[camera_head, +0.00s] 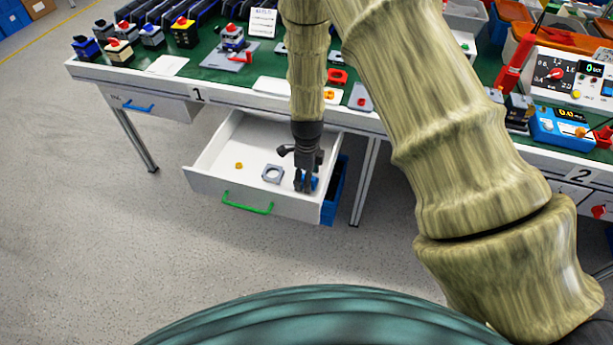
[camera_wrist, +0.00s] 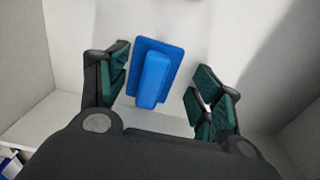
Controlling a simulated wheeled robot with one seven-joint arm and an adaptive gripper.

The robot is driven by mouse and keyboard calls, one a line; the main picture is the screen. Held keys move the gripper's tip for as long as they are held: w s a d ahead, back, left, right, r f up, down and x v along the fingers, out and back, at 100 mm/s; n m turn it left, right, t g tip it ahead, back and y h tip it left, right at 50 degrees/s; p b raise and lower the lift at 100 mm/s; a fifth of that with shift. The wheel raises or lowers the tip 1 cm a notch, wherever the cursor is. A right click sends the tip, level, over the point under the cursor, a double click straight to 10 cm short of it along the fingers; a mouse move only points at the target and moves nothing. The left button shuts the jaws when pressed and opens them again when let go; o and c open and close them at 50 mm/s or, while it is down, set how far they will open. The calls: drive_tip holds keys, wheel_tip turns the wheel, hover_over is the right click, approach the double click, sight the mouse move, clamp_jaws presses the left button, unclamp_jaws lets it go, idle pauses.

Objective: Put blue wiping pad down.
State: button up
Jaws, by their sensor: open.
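The blue wiping pad (camera_wrist: 155,75) is a flat blue plate with a raised blue grip. In the wrist view it lies on the white floor of the open drawer, between my gripper's fingers. My gripper (camera_wrist: 163,92) is open, with clear gaps on both sides of the pad. In the head view my gripper (camera_head: 304,180) points down into the right part of the drawer (camera_head: 212,183). The pad (camera_head: 312,182) shows there only in part, behind the fingers.
The drawer also holds a grey square ring (camera_head: 272,174) and a small orange piece (camera_head: 239,166). Its green handle (camera_head: 247,204) is at the front. A blue bin (camera_head: 335,190) stands beside the drawer on the right. The green workbench (camera_head: 205,62) above carries several switches and devices.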

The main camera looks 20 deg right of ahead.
wheel_tip(320, 180, up, 12)
drive_tip(key=shift+r, duration=0.2)
idle(0.4)
idle(0.5)
